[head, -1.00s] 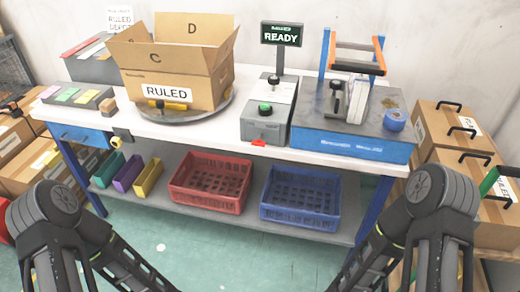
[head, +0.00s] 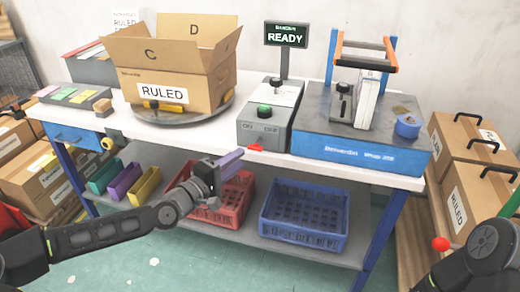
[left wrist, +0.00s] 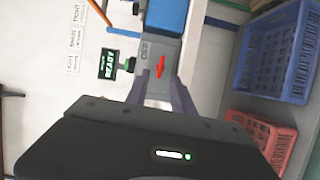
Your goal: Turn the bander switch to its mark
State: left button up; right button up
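The grey control box (head: 266,118) stands on the bench under the READY display (head: 286,37). It has a green button (head: 264,109), a black knob (head: 274,82) and a small red switch (head: 256,148) low at its front edge. I cannot read which control is labelled as the bander switch, nor see its mark. My left gripper (head: 232,158) is in front of the bench edge, just left of and below the red switch. In the left wrist view its fingers (left wrist: 162,92) are apart and empty, with the red switch (left wrist: 160,66) beyond and between them. My right gripper is out of the head view.
The blue-fronted machine (head: 360,152) with a black lever (head: 342,100) stands right of the box. The RULED carton (head: 163,92) sits on a turntable at left. Red (head: 232,205) and blue (head: 303,213) baskets are on the shelf below. Cartons (head: 468,140) stack at right.

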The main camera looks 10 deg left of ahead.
aim_at(253, 150)
pick_arm(q)
jog(key=shift+w+d, duration=0.1)
jog(key=shift+d, duration=0.05)
jog(key=x, duration=0.7)
jog(key=shift+w+d, duration=0.1)
jog(key=shift+w, duration=0.2)
jog(key=shift+c, duration=0.4)
grip_shut()
jog(key=shift+f, duration=0.1)
